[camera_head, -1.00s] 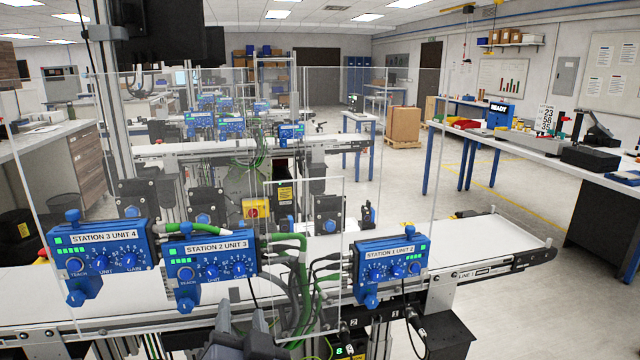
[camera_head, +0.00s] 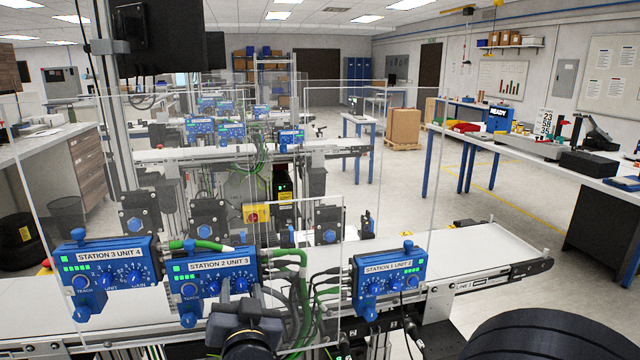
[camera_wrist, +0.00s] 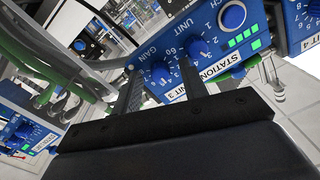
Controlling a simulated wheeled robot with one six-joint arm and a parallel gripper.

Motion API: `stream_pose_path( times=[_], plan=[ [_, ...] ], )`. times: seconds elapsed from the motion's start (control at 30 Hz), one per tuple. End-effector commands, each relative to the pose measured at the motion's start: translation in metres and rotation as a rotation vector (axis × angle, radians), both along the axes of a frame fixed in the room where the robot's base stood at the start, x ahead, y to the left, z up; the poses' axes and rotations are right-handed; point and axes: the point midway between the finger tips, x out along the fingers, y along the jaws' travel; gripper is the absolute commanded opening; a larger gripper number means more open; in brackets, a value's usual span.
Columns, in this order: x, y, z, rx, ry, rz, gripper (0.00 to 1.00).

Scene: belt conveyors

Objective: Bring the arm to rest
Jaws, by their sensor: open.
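My gripper (camera_head: 236,288) is low in the head view, in front of the blue box labelled "STATION 2 UNIT 3" (camera_head: 215,264). In the wrist view its two dark fingers (camera_wrist: 160,75) stand apart with nothing between them. They point toward the knobs of the blue "UNIT 3" box (camera_wrist: 205,45). I cannot tell whether the fingers touch the box. A large dark rounded part of my arm (camera_head: 540,335) fills the bottom right corner of the head view.
The "STATION 3 UNIT 4" box (camera_head: 106,262) and "STATION 1 UNIT 2" box (camera_head: 389,273) flank the middle box along the white conveyor (camera_head: 470,245). Clear panels and green and black cables (camera_head: 290,270) are close by. Open floor (camera_head: 400,185) lies beyond.

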Motion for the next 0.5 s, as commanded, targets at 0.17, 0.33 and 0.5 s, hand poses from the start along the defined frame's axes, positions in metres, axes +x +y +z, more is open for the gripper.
stream_pose_path(
  times=[0.17, 0.33, 0.5],
  plan=[
    [0.0002, -0.0002, 0.0044, -0.123, -0.027, 0.000, 0.41],
    [0.0002, -0.0005, 0.0044, -0.230, -0.053, 0.000, 0.41],
    [0.0001, -0.0009, 0.0047, -0.332, -0.078, 0.000, 0.41]
  ],
)
